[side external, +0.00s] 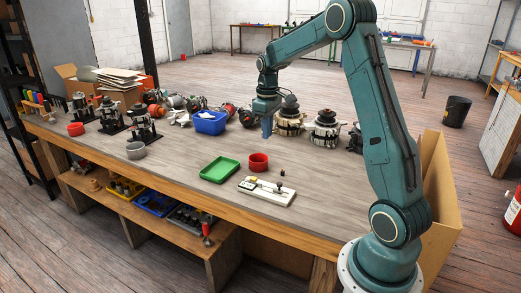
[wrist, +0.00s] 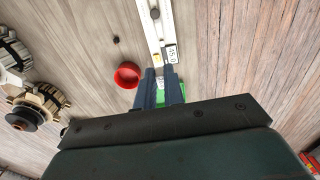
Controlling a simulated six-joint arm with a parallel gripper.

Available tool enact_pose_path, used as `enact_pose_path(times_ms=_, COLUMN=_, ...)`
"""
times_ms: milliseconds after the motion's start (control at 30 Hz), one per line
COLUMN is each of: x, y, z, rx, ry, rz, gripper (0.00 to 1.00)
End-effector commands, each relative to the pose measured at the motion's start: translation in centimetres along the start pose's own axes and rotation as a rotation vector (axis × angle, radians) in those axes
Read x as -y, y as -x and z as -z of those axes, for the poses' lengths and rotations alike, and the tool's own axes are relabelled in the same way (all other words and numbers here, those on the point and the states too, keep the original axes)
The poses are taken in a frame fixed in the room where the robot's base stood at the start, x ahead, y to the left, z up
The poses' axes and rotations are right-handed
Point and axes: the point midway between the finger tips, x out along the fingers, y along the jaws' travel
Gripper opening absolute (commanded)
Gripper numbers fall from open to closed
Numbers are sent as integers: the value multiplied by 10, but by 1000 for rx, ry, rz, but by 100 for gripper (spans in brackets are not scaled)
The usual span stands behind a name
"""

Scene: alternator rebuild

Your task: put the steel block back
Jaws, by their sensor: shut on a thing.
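My gripper (side external: 267,128) points down above the table, behind the red bowl (side external: 258,162) and well clear of the tabletop. In the wrist view its two dark blue fingers (wrist: 159,74) are shut on the steel block (wrist: 159,80), a small pale grey piece mostly hidden between them.
A green tray (side external: 220,170) lies left of the red bowl. A small dark piece (side external: 282,172) stands behind the board. A blue bin (side external: 210,122) and several alternator parts (side external: 324,130) line the back. Bare tabletop lies left of the tray.

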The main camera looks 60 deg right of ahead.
Motion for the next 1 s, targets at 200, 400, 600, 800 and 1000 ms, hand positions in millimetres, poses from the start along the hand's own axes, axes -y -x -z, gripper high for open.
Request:
enact_pose_path(times_ms=200, x=0, y=1, z=0, rx=0, ry=0, rz=0, gripper=0)
enact_pose_path(times_ms=400, x=0, y=0, z=0, rx=0, ry=0, rz=0, gripper=0)
enact_pose_path(times_ms=600, x=-2, y=0, z=-1, rx=0, ry=-1, rz=0, gripper=0)
enact_pose_path(times_ms=800, x=-20, y=-2, z=-10, rx=0, ry=-5, rz=0, gripper=0)
enact_pose_path(times_ms=1000, x=-57, y=-5, z=-34, rx=0, ry=-7, rz=0, gripper=0)
